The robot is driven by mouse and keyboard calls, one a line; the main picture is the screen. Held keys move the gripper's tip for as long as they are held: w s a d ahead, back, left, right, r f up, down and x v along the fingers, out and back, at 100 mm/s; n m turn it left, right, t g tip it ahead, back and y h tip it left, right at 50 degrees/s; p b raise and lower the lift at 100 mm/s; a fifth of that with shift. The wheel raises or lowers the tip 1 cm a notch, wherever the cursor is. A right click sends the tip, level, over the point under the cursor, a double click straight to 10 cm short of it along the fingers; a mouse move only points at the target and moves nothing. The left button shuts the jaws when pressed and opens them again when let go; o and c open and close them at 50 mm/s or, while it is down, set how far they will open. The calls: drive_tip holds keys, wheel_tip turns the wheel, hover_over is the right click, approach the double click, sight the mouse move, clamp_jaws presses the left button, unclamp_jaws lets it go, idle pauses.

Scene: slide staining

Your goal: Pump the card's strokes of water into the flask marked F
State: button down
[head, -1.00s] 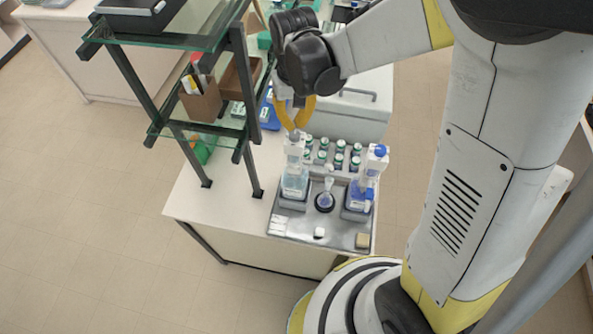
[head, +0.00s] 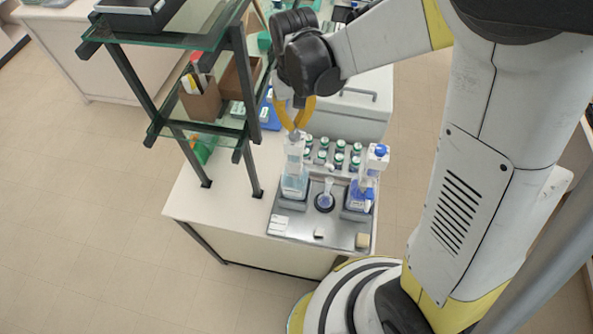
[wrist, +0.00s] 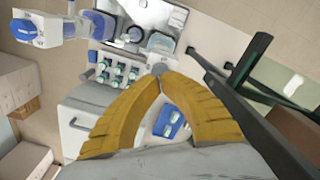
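My gripper (head: 297,133) has its yellow fingers pointing down with the tips together. They are at the top of the white pump on the left bottle (head: 294,185), which holds pale blue liquid. In the wrist view the tips of my gripper (wrist: 160,76) meet at a small grey piece, seemingly the pump top; I cannot tell whether they press or grip it. A small flask (head: 325,195) stands between the left bottle and a blue-topped bottle (head: 360,192). The blue-topped bottle's pump head also shows in the wrist view (wrist: 28,31). Flask markings are too small to read.
The bottles stand on a grey tray (head: 340,228) at the bench's front. Several green-capped vials (head: 340,158) are behind them. White pieces (head: 278,224) and a tan block (head: 362,241) lie in front. A glass-shelved rack (head: 247,120) stands close left of my gripper.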

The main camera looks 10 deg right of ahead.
sight(295, 134)
drive_tip(key=shift+f+b, duration=2.6)
drive_tip(key=shift+f, duration=0.35)
drive_tip(key=shift+r+p, duration=1.6)
drive_tip(key=shift+r, duration=1.5)
drive_tip(key=shift+f, duration=0.25)
drive_tip(key=shift+f+b, duration=2.7)
drive_tip(key=shift+f, duration=0.15)
